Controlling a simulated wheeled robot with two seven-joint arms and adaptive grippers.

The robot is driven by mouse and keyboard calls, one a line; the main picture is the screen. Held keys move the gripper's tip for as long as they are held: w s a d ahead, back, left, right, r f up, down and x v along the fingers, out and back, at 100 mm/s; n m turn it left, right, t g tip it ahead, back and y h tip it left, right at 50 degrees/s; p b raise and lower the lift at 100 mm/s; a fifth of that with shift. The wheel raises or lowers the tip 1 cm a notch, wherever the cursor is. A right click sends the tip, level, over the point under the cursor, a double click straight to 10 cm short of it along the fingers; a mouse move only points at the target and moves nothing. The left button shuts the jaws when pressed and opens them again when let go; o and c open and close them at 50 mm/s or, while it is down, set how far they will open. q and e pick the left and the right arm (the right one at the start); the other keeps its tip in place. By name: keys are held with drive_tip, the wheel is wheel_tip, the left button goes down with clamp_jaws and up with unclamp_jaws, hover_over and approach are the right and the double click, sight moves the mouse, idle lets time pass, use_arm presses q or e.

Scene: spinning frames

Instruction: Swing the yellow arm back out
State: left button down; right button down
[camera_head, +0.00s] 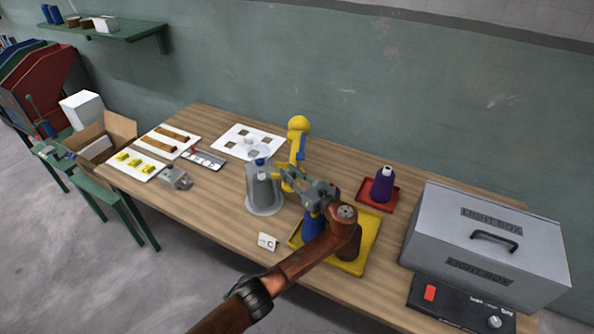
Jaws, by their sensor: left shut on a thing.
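My right gripper is not in view.
A purple cone (383,184) stands on a red tray (364,194). A grey light box (425,235) fills the right end. A small card marked C (267,242) stands near the front edge.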

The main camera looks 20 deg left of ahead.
use_arm(q)
drive_tip(key=shift+d, duration=0.1)
drive_tip(key=c, duration=1.7)
unclamp_jaws()
drive_tip(key=v, duration=1.2)
drive_tip(key=shift+w, duration=0.1)
drive_tip(key=shift+c, duration=0.5)
